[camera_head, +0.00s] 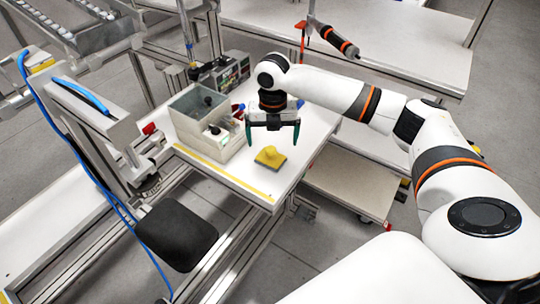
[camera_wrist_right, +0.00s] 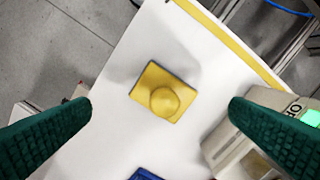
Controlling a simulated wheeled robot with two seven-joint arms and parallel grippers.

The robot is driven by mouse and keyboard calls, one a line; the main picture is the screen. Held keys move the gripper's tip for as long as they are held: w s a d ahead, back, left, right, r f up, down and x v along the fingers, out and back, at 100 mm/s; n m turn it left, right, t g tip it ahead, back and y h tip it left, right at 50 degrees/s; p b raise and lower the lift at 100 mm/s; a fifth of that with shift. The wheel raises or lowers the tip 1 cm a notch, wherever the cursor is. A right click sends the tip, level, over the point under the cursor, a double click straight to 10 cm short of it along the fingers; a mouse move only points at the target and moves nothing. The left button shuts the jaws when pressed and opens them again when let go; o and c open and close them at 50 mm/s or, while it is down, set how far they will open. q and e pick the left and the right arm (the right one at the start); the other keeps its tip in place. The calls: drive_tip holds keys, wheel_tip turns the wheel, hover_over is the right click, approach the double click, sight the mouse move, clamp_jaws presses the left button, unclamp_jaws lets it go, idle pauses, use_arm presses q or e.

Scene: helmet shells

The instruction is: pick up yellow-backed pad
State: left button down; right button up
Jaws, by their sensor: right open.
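The yellow-backed pad (camera_head: 270,157) lies on the white table near its front corner, with a dark edge under its yellow back and a rounded yellow knob on top. It also shows in the right wrist view (camera_wrist_right: 163,92), flat on the table between the fingers. My right gripper (camera_head: 273,143) is open and empty above and just behind the pad, pointing down. In the right wrist view its two green fingers (camera_wrist_right: 160,118) are wide apart and do not touch the pad. My left gripper is not in view.
A blue item (camera_wrist_right: 145,174) lies at the wrist view's bottom edge. Yellow tape (camera_head: 222,172) runs along the table's front edge.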

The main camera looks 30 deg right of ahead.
sight(271, 149)
drive_tip(key=shift+f, duration=0.55)
drive_tip(key=shift+w+f, duration=0.15)
drive_tip(key=shift+f, duration=0.15)
drive_tip(key=f, duration=0.4)
drive_tip(key=shift+w+f+p, duration=0.15)
drive_tip(key=shift+w+p, duration=0.05)
drive_tip(key=shift+p, duration=0.15)
drive_tip(key=shift+f, duration=0.45)
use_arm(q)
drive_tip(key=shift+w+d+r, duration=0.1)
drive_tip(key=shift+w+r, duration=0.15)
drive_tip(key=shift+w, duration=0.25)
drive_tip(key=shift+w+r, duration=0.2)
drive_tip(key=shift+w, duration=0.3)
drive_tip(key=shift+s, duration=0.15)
